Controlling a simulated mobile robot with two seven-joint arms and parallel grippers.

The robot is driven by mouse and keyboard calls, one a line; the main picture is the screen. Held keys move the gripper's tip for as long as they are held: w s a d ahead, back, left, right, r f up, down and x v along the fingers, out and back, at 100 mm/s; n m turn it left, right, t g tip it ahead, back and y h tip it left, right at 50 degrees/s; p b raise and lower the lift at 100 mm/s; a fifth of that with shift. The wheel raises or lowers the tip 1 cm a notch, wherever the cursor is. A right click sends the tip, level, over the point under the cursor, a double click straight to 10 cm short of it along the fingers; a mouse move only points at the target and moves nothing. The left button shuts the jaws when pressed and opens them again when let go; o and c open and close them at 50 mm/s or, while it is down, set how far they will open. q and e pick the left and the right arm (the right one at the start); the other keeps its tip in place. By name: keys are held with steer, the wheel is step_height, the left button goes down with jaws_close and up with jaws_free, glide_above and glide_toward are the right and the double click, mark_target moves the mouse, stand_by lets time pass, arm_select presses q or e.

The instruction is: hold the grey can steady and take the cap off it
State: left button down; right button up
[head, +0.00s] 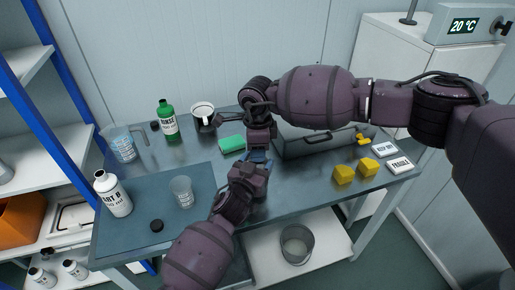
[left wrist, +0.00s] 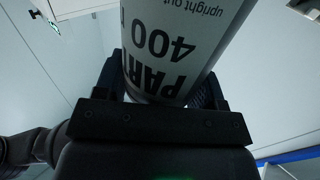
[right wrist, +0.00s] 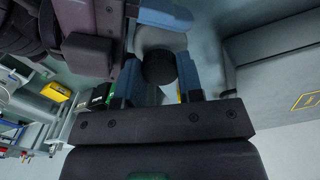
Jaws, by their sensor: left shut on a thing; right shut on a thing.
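My left gripper (head: 250,172) is shut on the grey can (left wrist: 178,45), whose printed side fills the space between the jaws in the left wrist view. My right gripper (head: 261,143) meets it from above, over the table. In the right wrist view the right gripper (right wrist: 158,85) is shut on the black cap (right wrist: 158,68), with its blue fingers on either side. Grey can surface (right wrist: 160,40) shows behind the cap. I cannot tell whether the cap is still seated on the can. In the head view the grippers hide the can and cap.
A grey toolbox (head: 318,143) stands close to the right gripper, with a green sponge (head: 232,144) to its left. A clear beaker (head: 183,192), white bottle (head: 113,196) and loose black cap (head: 157,226) are on the blue mat (head: 135,245).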

steer(key=n, duration=1.2)
steer(key=shift+n, duration=0.3)
steer(key=n, duration=0.4)
steer(key=shift+r, duration=0.1)
steer(key=shift+r, duration=0.2)
steer(key=shift+r, duration=0.35)
steer(key=shift+r, duration=0.55)
